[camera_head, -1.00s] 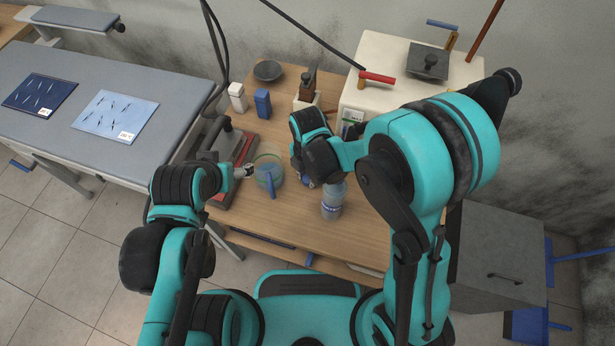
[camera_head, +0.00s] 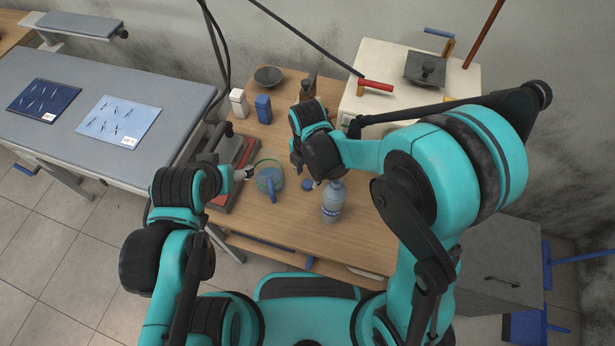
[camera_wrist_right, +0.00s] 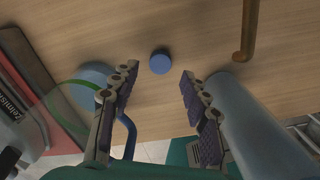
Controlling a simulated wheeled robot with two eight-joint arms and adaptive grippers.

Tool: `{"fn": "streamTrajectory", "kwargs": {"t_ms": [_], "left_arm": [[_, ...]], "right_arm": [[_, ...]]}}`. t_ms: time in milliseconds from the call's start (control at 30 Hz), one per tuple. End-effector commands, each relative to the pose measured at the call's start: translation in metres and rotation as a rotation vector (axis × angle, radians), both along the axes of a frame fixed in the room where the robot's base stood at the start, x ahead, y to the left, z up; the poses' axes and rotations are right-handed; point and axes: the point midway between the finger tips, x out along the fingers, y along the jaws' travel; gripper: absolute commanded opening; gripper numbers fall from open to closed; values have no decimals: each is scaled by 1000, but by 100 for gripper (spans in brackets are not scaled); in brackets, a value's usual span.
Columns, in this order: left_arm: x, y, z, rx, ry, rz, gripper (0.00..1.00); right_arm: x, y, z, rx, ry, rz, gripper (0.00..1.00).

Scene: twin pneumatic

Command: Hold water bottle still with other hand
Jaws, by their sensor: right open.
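My right gripper (camera_head: 306,174) is open and empty above the table by the cap. In the right wrist view the bottle (camera_wrist_right: 255,120) is beside the right finger, outside the jaws. My left gripper (camera_head: 245,173) is beside the pitcher's rim; its jaws are too small to read.
A clear pitcher (camera_head: 269,178) with a blue handle stands left of the bottle. A red and grey device (camera_head: 238,160) lies at the table's left side. White (camera_head: 238,102) and blue (camera_head: 263,108) containers and a dark bowl (camera_head: 268,75) are behind. A white box (camera_head: 400,75) fills the back right.

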Motion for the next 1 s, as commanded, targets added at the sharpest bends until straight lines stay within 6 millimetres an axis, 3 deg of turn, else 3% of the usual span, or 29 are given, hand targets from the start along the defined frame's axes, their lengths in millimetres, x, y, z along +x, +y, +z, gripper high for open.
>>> {"fn": "streamTrajectory", "kwargs": {"t_ms": [33,100,300,667,767,1000], "left_arm": [[0,0,9,0,0,0,72],[0,0,14,0,0,0,72],[0,0,24,0,0,0,72],[0,0,27,0,0,0,72],[0,0,27,0,0,0,72],[0,0,27,0,0,0,72]], "right_arm": [[-1,0,17,0,0,0,46],[-1,0,33,0,0,0,46],[0,0,66,0,0,0,46],[-1,-4,81,4,-9,-37,46],[-3,-18,95,23,-45,-195,46],[-23,-87,148,187,-205,-1009,46]]}}
